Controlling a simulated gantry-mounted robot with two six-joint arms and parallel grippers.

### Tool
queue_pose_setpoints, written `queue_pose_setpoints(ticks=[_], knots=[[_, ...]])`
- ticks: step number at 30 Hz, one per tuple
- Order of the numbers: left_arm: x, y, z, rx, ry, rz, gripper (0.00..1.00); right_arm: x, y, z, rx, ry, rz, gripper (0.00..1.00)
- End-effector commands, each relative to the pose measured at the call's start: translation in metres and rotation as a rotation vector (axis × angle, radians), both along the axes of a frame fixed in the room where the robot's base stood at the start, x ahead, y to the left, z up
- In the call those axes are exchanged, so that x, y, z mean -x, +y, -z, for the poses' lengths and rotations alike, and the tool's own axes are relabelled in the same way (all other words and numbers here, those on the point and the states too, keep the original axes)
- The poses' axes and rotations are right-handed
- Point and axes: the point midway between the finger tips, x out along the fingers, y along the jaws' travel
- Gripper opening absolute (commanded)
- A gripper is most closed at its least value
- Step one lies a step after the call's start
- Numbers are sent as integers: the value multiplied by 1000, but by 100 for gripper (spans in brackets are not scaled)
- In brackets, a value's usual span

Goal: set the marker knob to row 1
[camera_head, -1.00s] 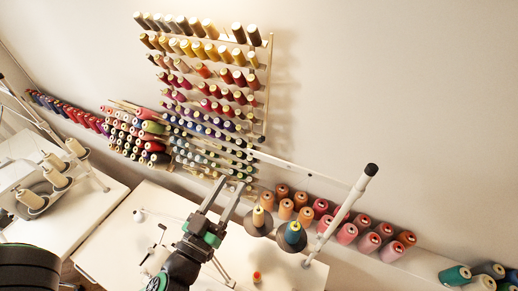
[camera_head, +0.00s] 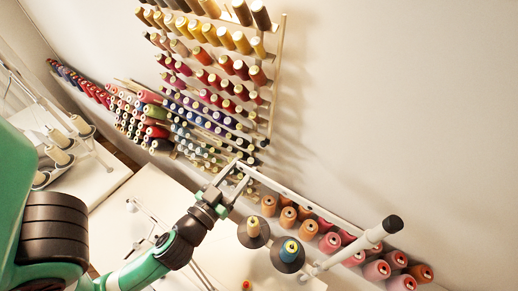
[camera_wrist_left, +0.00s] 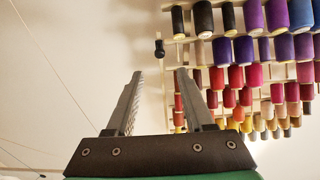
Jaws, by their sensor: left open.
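The thread rack (camera_head: 276,95) hangs on the wall, with rows of coloured spools. A small black knob, which looks like the marker knob (camera_wrist_left: 159,48), sits on the thin post at the rack's left edge in the left wrist view. In the head view a small dark spot, likely the same knob (camera_head: 262,142), shows low on the rack's right post. My left gripper (camera_head: 240,170) is open and empty, below the knob in the head view. In the left wrist view the knob shows beyond and between the fingertips (camera_wrist_left: 159,73); no contact is visible. My right gripper is not in view.
A white thread-stand bar with a black-capped post (camera_head: 382,232) runs close by my left gripper. Two cones on dark discs (camera_head: 288,252) stand below it. Large spools (camera_head: 330,242) line the wall ledge. The wall right of the rack is bare.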

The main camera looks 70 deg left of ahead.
Motion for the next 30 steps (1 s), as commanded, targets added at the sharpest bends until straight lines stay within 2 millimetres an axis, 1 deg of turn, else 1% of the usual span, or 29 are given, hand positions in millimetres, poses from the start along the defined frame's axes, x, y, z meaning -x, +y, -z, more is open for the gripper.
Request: queue_pose_setpoints(ticks=[1, 3, 6, 9, 14, 21, 22, 23, 24, 26, 30], knots=[[-10, 10, -9, 3, 3, -10, 53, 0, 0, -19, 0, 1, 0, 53], [-24, 21, -9, 1, 2, -10, 53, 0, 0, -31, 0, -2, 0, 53], [-43, 33, -7, 2, 2, -5, 53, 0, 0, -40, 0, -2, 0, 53], [-56, 42, -4, 2, 4, -3, 53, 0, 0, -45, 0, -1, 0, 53], [-66, 49, -1, 2, 4, -1, 53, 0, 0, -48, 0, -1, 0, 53], [-67, 50, 0, 2, 4, 0, 53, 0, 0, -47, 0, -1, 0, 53], [-68, 50, 0, 2, 4, 0, 51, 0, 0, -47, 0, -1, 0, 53], [-67, 50, 0, 2, 4, 0, 46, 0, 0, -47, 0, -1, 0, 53], [-67, 50, 0, 2, 4, 0, 39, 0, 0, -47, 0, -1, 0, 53], [-67, 50, 0, 2, 4, 0, 28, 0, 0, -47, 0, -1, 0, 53], [-67, 50, 0, 2, 4, 0, 3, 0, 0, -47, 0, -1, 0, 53]])
